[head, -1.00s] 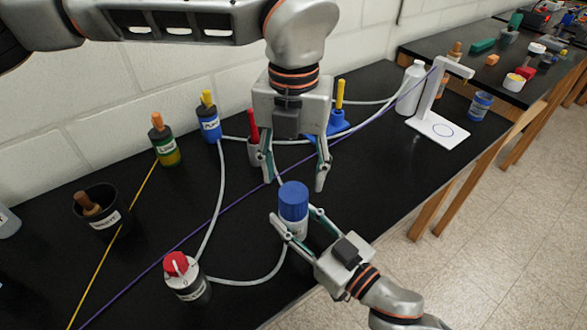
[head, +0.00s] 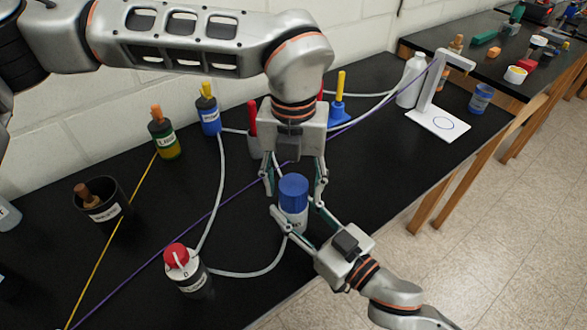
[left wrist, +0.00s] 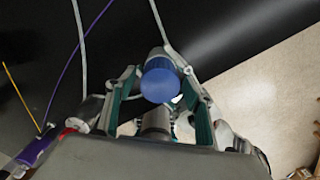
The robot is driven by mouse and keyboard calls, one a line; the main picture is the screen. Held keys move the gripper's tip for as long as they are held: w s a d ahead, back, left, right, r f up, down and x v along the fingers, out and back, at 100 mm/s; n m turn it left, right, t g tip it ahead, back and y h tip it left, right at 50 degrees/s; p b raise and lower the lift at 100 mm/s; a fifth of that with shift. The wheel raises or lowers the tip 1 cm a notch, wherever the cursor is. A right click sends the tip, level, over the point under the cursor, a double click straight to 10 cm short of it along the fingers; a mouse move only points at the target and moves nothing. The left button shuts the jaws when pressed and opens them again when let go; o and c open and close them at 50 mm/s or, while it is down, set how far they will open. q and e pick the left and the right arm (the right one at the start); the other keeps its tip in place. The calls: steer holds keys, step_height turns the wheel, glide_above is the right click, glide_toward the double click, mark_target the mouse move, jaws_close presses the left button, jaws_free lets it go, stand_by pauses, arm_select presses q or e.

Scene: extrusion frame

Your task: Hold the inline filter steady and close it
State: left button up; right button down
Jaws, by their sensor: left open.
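The inline filter (head: 293,213) stands upright near the front edge of the bench, with a white body and a blue cap (head: 293,188). The blue cap also shows in the left wrist view (left wrist: 160,82). My right gripper (head: 294,212) comes in from the lower right, with its fingers closed on both sides of the white body. My left gripper (head: 294,190) points down from above and is open, one finger on each side of the blue cap. A gap shows between cap and fingers in the left wrist view. The right fingertips are partly hidden.
Pale tubing (head: 250,273) links the filter area to a red-capped bottle (head: 187,272). A purple line (head: 215,214) crosses the bench behind the filter. A black cup (head: 103,205), a green bottle (head: 165,135) and a blue bottle (head: 209,115) stand at left. A white stand (head: 437,122) is at right.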

arm_select(q)
steer(key=shift+f, duration=1.1)
steer(key=c, duration=1.2)
steer(key=m, duration=0.6)
steer(key=shift+m, duration=0.4)
steer(key=m, duration=0.5)
steer(key=o, duration=1.2)
steer(key=shift+o, duration=0.2)
